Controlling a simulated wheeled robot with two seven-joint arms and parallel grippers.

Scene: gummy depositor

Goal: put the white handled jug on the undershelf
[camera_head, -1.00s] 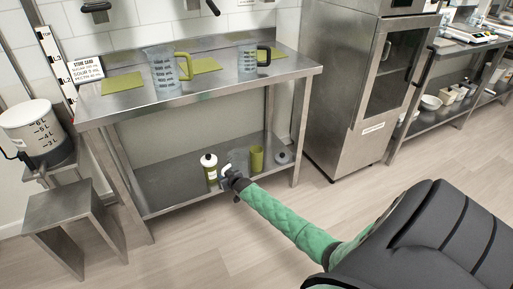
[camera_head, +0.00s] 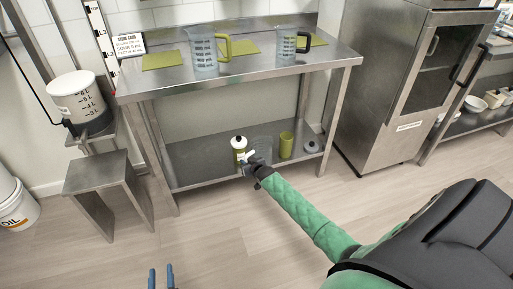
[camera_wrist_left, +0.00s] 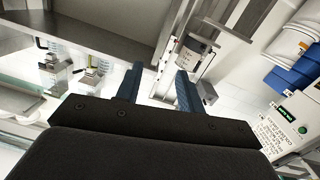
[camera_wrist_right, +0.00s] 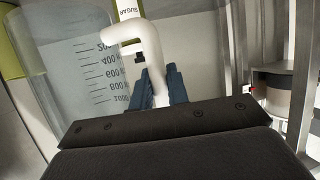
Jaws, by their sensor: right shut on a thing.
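The white handled jug is clear with printed volume marks. It shows faintly at the undershelf (camera_head: 200,165) in the head view, and its clear wall (camera_wrist_right: 85,75) fills the left of the right wrist view. My right gripper (camera_head: 252,162) is at the shelf's front edge. Its fingers (camera_wrist_right: 158,88) are shut on the jug's white handle (camera_wrist_right: 150,48). I cannot tell whether the jug's base touches the shelf. My left gripper (camera_head: 161,278) is low at the front, its blue fingers apart and empty; they also show in the left wrist view (camera_wrist_left: 160,85).
On the undershelf, a white-capped bottle (camera_head: 239,150) stands left of the jug, a green cup (camera_head: 286,145) and a grey round item (camera_head: 311,146) right. Green-handled (camera_head: 203,52) and black-handled (camera_head: 286,45) jugs stand on the tabletop. A steel stool (camera_head: 98,170) is left.

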